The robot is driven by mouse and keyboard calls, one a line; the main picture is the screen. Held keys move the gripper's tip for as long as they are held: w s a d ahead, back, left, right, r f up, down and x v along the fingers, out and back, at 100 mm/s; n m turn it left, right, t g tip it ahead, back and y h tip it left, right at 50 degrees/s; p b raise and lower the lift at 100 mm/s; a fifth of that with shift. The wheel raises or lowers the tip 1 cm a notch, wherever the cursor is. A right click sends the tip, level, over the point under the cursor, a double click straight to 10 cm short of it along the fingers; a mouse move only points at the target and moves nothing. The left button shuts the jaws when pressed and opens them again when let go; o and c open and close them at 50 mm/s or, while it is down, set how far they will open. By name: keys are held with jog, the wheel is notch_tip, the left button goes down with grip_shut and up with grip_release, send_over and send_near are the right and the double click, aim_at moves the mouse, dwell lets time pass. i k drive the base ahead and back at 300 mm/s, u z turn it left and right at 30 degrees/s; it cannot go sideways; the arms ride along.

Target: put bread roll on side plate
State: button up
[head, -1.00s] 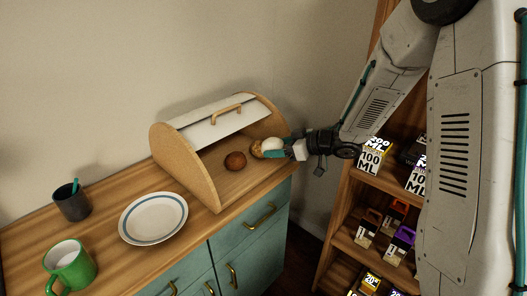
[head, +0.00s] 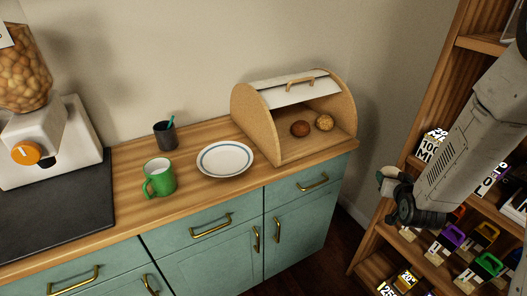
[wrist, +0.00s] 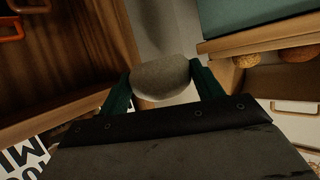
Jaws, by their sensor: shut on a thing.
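My gripper (head: 387,183) is shut on a pale, rounded bread roll (wrist: 160,75), held between its teal fingers in the wrist view. In the head view the held roll (head: 384,173) is small and partly hidden by the gripper. My gripper is off the counter's right end, beside the shelf and right of the bread box (head: 262,118). The side plate (head: 225,159), white with a blue ring, lies empty on the counter left of the bread box.
The open bread box holds a brown roll (head: 300,129) and a golden roll (head: 324,122). A green mug (head: 160,180) and dark cup (head: 165,136) stand left of the plate. A wooden shelf (head: 420,160) with boxed goods is close by my gripper. A dispenser stands far left.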

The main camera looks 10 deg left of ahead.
aim_at(228, 166)
jog(key=z, duration=0.05)
jog(key=k, duration=1.7)
jog(key=u, duration=0.65)
jog(key=i, duration=1.8)
jog(key=u, duration=0.15)
